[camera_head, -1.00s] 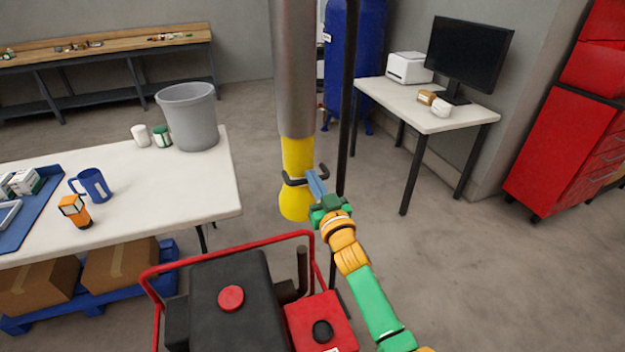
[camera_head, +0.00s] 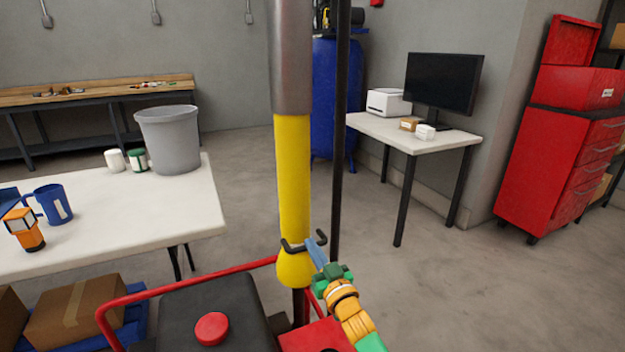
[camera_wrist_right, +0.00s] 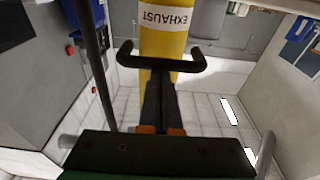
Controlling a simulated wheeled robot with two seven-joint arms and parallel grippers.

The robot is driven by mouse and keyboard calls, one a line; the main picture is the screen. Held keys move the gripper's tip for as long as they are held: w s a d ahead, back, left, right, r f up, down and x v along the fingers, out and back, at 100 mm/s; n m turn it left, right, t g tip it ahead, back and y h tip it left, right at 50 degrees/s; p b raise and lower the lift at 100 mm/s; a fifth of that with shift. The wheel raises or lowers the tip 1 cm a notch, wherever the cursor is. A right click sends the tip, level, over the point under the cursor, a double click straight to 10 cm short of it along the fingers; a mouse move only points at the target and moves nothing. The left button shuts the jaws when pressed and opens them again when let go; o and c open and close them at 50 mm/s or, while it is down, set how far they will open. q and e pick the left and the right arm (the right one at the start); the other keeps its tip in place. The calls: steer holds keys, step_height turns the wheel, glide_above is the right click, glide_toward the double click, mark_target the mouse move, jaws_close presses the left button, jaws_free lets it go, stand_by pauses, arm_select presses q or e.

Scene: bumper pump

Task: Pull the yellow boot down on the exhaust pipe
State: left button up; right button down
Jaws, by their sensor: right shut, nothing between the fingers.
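The yellow boot (camera_head: 294,180) hangs long and upright below a grey metal duct (camera_head: 290,60). Its flared lower end (camera_head: 295,268) is at the top of the dark exhaust pipe (camera_head: 300,308); I cannot tell how far it covers the pipe. A black handle bar (camera_head: 292,246) crosses the boot low down. My right gripper (camera_head: 315,248) is shut, its blue fingers at the handle with nothing pinched between them. In the right wrist view the fingers (camera_wrist_right: 161,82) meet the black handle (camera_wrist_right: 160,63) in front of the boot (camera_wrist_right: 163,42), which has an EXHAUST label. My left gripper is out of view.
A red-framed machine (camera_head: 190,310) stands below the boot. A thin black post (camera_head: 340,130) rises just right of the boot. A white table (camera_head: 130,215) with a grey bin (camera_head: 168,138) is at left, a desk (camera_head: 410,138) at back right. Floor at right is clear.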

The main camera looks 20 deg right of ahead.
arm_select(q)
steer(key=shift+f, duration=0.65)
arm_select(e)
steer(key=shift+f, duration=0.7)
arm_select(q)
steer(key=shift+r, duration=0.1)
arm_select(e)
step_height(320, 180, up, 5)
steer(key=p, duration=0.4)
arm_select(q)
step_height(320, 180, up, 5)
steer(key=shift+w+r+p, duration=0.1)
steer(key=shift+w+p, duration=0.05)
steer(key=shift+p, duration=0.25)
arm_select(e)
steer(key=s+f, duration=0.2)
steer(key=s, duration=0.7)
steer(key=shift+d+f, duration=0.15)
steer(key=shift+f, duration=0.05)
